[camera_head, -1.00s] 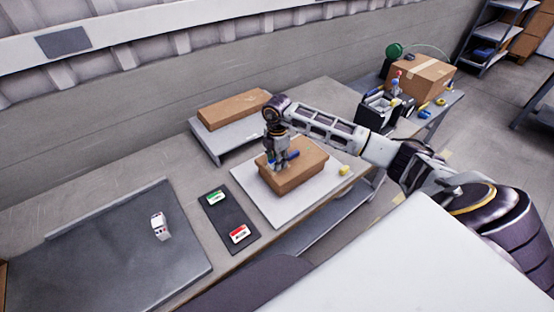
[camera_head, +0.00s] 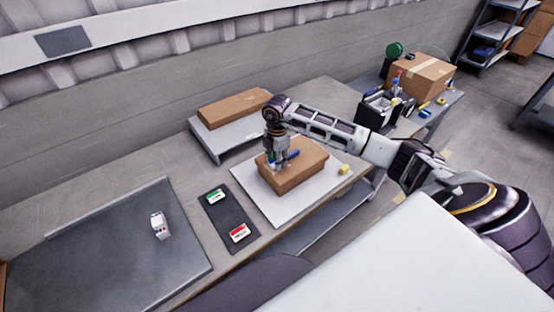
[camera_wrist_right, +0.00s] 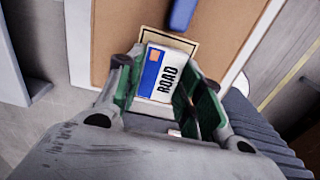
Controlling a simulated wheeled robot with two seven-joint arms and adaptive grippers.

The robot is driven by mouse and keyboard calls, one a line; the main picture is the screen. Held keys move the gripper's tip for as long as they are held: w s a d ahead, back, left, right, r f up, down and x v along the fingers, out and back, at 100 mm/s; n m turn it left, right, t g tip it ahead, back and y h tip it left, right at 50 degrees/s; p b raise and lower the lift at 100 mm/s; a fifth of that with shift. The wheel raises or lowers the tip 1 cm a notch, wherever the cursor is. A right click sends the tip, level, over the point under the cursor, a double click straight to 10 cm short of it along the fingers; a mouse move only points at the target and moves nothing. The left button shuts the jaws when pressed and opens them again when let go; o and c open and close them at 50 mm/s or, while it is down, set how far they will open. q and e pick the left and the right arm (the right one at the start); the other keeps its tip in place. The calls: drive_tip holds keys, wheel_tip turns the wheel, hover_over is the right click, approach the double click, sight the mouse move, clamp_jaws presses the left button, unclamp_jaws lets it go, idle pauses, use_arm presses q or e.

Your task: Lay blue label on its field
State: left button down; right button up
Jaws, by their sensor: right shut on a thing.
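The blue label (camera_wrist_right: 163,74), a white block with a blue band, an orange square and the word ROAD, is between the fingers of my right gripper (camera_head: 277,168) in the wrist view. The right gripper (camera_wrist_right: 165,100) is shut on it, pointing down over the cardboard box (camera_head: 300,174). A pale, dark-outlined field (camera_wrist_right: 178,40) on the box top shows just beyond the label, which covers most of it. I cannot tell whether the label touches the box. A blue object (camera_wrist_right: 182,14) lies on the box past the field. My left gripper is out of view.
The box stands on a white board (camera_head: 262,202). A dark tray (camera_head: 240,217) holds a green label (camera_head: 215,197) and a red label (camera_head: 239,233). A white device (camera_head: 160,225) stands on the grey mat (camera_head: 110,255). Another box (camera_head: 232,108) sits on a raised shelf behind.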

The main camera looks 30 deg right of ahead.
drive_tip(key=shift+f, duration=0.1)
idle(0.3)
drive_tip(key=o, duration=0.8)
drive_tip(key=shift+o, duration=0.2)
wheel_tip(320, 180, up, 12)
idle(0.4)
idle(0.7)
